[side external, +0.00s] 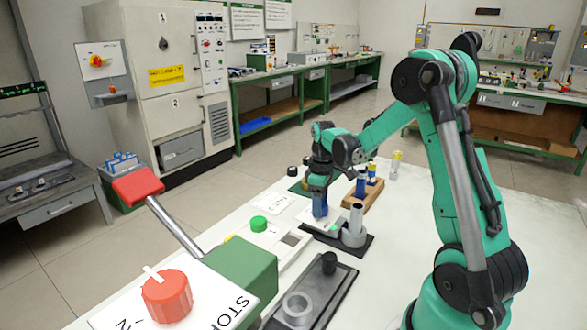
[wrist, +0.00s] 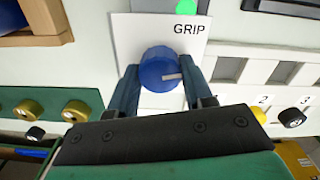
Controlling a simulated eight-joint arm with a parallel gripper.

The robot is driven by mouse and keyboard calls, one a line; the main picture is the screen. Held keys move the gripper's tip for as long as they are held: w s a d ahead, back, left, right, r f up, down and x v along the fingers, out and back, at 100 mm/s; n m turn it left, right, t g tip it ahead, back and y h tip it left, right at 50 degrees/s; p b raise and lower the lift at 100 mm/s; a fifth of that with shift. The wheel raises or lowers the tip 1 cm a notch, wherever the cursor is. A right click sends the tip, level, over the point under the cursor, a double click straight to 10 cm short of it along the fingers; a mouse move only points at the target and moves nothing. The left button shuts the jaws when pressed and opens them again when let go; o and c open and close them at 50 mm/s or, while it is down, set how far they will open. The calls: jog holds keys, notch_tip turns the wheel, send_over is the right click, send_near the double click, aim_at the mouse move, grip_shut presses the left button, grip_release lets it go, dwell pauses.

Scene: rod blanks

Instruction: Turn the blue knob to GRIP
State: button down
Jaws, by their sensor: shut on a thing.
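The blue knob (wrist: 160,70) sits on a white plate (wrist: 130,35) in the wrist view. A short pale line on its face points to the right in the picture. The black word GRIP (wrist: 186,29) is printed above and to the right of the knob. My gripper (side external: 319,208) is low over the table in the side external view, where it hides most of the knob. In the wrist view its two dark blue fingers stand on either side of the knob, shut on it.
A grey upright tube (side external: 354,222) stands on a black base close to the gripper. A wooden block (side external: 363,193) is just behind. A red knob (side external: 167,296) and a green box with a red-handled lever (side external: 236,270) are in the foreground.

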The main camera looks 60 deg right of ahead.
jog(key=shift+n, duration=0.5)
jog(key=shift+c, duration=1.7)
grip_release()
jog(key=shift+r, duration=2.85)
jog(key=s+a+r+m+t, duration=0.1)
jog(key=a+r+t, duration=0.1)
jog(key=a, duration=0.8)
jog(key=s+a+r+m+t, duration=0.1)
jog(key=a+t, duration=0.4)
jog(key=a, duration=0.5)
jog(key=shift+s+r+m, duration=0.4)
jog(key=shift+s+m, duration=0.25)
jog(key=shift+m, duration=0.15)
